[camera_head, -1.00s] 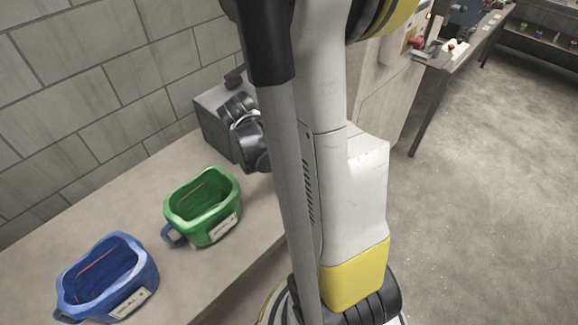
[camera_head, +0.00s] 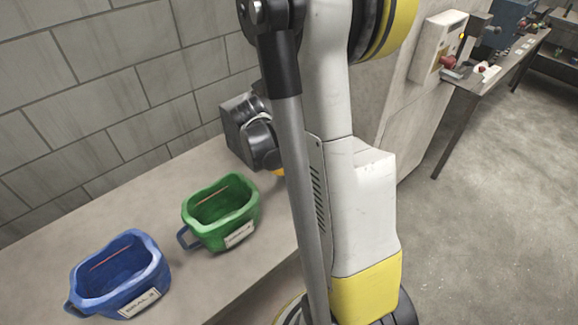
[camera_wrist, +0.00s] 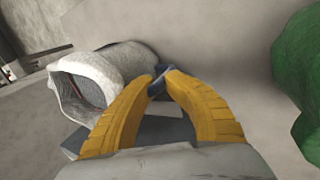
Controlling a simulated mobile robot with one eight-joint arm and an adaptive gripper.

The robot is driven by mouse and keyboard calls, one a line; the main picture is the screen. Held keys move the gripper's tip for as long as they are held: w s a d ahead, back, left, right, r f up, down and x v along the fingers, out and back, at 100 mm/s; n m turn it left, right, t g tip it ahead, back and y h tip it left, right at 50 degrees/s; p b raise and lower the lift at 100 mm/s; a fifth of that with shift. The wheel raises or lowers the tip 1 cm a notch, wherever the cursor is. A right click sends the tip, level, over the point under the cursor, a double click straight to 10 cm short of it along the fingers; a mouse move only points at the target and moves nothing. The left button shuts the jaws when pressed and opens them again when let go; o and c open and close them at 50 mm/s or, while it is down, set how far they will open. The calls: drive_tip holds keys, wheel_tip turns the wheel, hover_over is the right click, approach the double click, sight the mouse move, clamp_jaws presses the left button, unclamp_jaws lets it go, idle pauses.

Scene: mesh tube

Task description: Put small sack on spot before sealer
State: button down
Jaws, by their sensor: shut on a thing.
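In the wrist view, a pale grey-white sack (camera_wrist: 122,62) with an open mouth and a dark grey loop on its side lies left of my gripper (camera_wrist: 160,84). The yellow fingers are shut on the dark loop. The sack's mouth faces left and down. In the head view my gripper (camera_head: 278,172) is mostly hidden behind my arm, low over the bench, and the sack is hidden. I cannot make out the sealer or the spot with certainty.
A green open container (camera_head: 221,213) and a blue open container (camera_head: 120,276), both labelled, stand on the bench (camera_head: 170,205) along a block wall. The green one also shows right in the wrist view (camera_wrist: 303,65). A white control box (camera_head: 438,47) is at the upper right.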

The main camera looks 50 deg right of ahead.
drive_tip(key=shift+f, duration=0.1)
drive_tip(key=c, duration=1.4)
unclamp_jaws()
drive_tip(key=v, duration=1.2)
drive_tip(key=a+r+t, duration=0.1)
drive_tip(key=a, duration=0.2)
drive_tip(key=a+r+t+y, duration=0.1)
drive_tip(key=a, duration=0.2)
drive_tip(key=s+a+r+n+t, duration=0.1)
drive_tip(key=a, duration=0.2)
drive_tip(key=shift+a+r+y, duration=0.1)
drive_tip(key=shift+r+y, duration=0.1)
drive_tip(key=shift+y, duration=0.1)
drive_tip(key=s+a+t+y, duration=0.1)
drive_tip(key=a, duration=0.3)
drive_tip(key=s+a+r+t+y, duration=0.1)
drive_tip(key=a+t, duration=0.1)
drive_tip(key=a, duration=0.2)
drive_tip(key=s+a+r+n+t+y, duration=0.1)
drive_tip(key=s+a, duration=0.1)
drive_tip(key=a, duration=0.2)
drive_tip(key=shift+a+t, duration=0.3)
drive_tip(key=shift+a, duration=0.1)
